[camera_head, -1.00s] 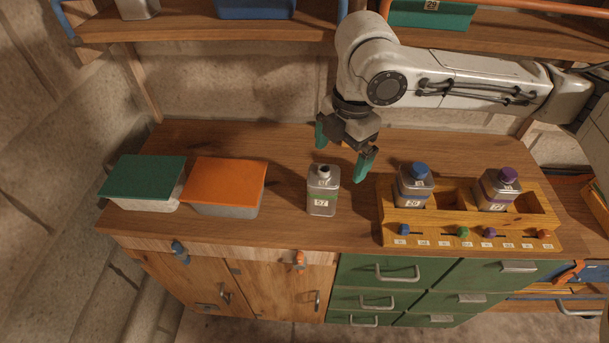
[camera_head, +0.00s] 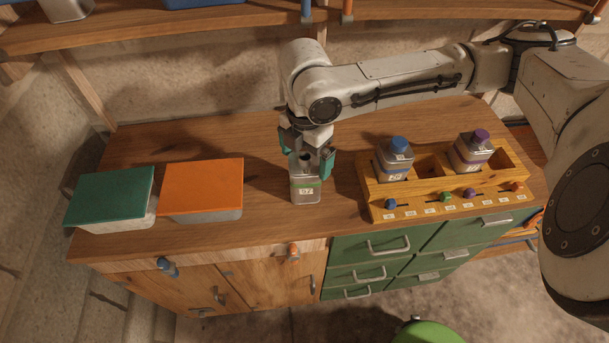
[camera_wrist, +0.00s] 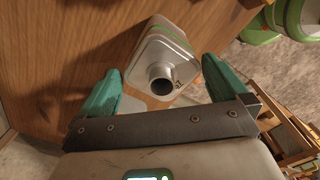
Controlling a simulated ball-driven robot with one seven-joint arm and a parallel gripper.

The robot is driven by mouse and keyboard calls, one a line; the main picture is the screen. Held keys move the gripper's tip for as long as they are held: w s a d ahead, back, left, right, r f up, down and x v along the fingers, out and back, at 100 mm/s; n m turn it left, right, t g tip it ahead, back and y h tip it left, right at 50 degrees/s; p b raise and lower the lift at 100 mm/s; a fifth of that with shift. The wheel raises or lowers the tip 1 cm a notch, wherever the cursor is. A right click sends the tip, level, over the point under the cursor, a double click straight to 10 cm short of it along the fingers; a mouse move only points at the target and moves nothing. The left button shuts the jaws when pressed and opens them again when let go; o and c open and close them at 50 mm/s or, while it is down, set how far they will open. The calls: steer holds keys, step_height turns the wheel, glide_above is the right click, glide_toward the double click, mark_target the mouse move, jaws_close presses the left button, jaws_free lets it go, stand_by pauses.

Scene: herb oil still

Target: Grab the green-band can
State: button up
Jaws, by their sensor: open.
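The green-band can (camera_head: 306,187) is a silver, square-shouldered can with a green band and a numbered label. It stands upright and uncapped on the wooden bench. In the wrist view the can (camera_wrist: 166,55) shows its open round neck and shoulder between the fingers. My gripper (camera_head: 307,162) is open, with its teal fingers on either side of the can's upper part in the head view. In the wrist view the gripper (camera_wrist: 160,88) has gaps beside the can, and neither finger clearly touches it. The can's top is partly hidden by my wrist in the head view.
A wooden rack (camera_head: 445,191) to the right holds a blue-capped can (camera_head: 394,160) and a purple-capped can (camera_head: 472,152), with small coloured knobs along its front. To the left are a green-lidded box (camera_head: 110,198) and an orange-lidded box (camera_head: 202,188). A shelf (camera_head: 150,33) runs behind, above the bench.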

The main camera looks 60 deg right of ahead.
mark_target(305, 167)
steer(key=shift+a+f, duration=0.15)
steer(key=shift+f, duration=1.5)
steer(key=c, duration=1.2)
